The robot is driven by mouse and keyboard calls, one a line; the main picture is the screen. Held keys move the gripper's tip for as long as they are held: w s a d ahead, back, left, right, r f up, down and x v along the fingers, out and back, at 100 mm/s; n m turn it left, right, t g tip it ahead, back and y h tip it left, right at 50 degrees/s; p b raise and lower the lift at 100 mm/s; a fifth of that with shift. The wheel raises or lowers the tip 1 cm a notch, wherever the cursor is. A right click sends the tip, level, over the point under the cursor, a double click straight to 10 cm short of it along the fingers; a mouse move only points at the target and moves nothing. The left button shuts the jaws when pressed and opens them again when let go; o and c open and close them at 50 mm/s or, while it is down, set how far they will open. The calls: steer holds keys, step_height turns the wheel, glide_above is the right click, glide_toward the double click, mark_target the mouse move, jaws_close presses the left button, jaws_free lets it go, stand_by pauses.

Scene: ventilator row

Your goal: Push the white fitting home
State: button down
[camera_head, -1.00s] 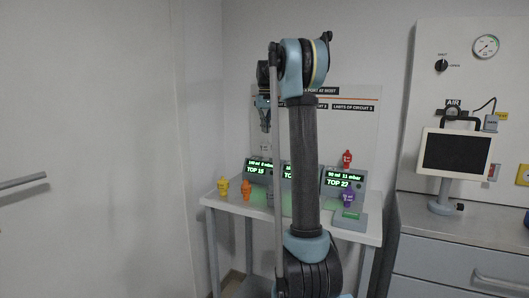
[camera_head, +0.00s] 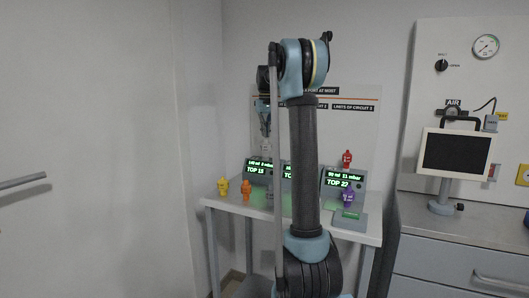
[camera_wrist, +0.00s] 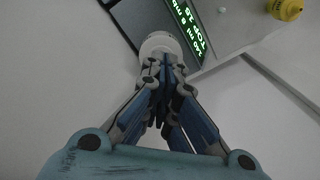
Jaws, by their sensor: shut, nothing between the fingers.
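The white fitting (camera_wrist: 157,42) shows in the wrist view as a pale round piece at the left end of a ventilator (camera_wrist: 205,25). My gripper (camera_wrist: 163,63) is shut and empty, its fingertips right at the fitting's near side and covering part of it. I cannot tell whether they touch, nor how far in the fitting sits. In the head view my gripper (camera_head: 266,128) points down above the left ventilator (camera_head: 259,171), which reads TOP 15.
Yellow (camera_head: 223,187) and orange (camera_head: 246,189) fittings stand at the left of the table (camera_head: 228,205). A purple fitting (camera_head: 348,197) stands at the right, and a red one (camera_head: 347,159) is on the right ventilator (camera_head: 344,180). My arm hides the middle ventilator partly.

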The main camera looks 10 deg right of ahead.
steer(key=shift+f, duration=0.65)
steer(key=shift+r, duration=0.15)
steer(key=shift+r, duration=3.4)
steer(key=shift+s, duration=0.1)
steer(key=s+f+m+t, duration=0.1)
steer(key=s+f, duration=0.4)
steer(key=s, duration=0.8)
steer(key=s+f, duration=0.4)
steer(key=s, duration=0.9)
steer(key=s+f+m+t, duration=0.1)
steer(key=s+f, duration=2.2)
steer(key=f, duration=0.1)
steer(key=shift+a+f, duration=0.15)
steer(key=shift+f, duration=0.15)
